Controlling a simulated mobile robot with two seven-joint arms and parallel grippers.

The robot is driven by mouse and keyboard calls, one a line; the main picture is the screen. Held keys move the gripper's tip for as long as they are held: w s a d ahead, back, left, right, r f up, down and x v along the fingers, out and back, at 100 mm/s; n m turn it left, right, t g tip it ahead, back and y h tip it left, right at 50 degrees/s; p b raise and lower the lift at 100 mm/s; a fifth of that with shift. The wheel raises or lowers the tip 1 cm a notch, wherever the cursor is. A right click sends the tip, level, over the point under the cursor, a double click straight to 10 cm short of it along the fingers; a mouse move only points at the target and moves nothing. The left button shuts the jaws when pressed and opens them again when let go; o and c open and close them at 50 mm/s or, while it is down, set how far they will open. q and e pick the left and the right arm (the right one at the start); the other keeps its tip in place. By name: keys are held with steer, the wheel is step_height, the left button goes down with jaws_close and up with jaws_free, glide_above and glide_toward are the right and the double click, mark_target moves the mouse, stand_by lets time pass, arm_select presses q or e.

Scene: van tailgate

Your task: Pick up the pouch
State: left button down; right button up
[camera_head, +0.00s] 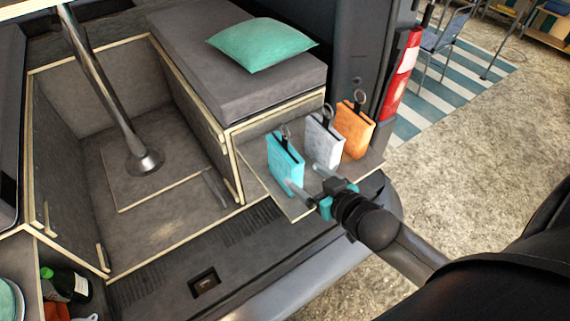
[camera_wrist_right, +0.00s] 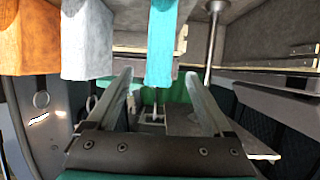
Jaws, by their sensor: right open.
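Three upright pouches stand in a row on a small shelf (camera_head: 257,161) at the van's rear: a turquoise pouch (camera_head: 283,165), a light grey pouch (camera_head: 322,142) and an orange pouch (camera_head: 356,126). Each has a dark strap with a metal ring on top. My right gripper (camera_head: 304,178) is open and empty, low in front of the turquoise and grey pouches. In the right wrist view, the turquoise pouch (camera_wrist_right: 162,45) hangs into the picture between the spread fingers (camera_wrist_right: 160,105); the grey pouch (camera_wrist_right: 88,40) and orange pouch (camera_wrist_right: 27,38) are left. Contact is unclear. My left gripper is out of view.
A grey cushioned bench (camera_head: 245,75) with a green pillow (camera_head: 262,44) lies behind the pouches. A metal table post (camera_head: 105,95) stands at left. A red and white tail light (camera_head: 401,72) is right of the orange pouch. Open gravel (camera_head: 470,170) lies at right.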

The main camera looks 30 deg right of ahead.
mark_target(284, 161)
steer(key=shift+x, duration=5.3)
jaws_close()
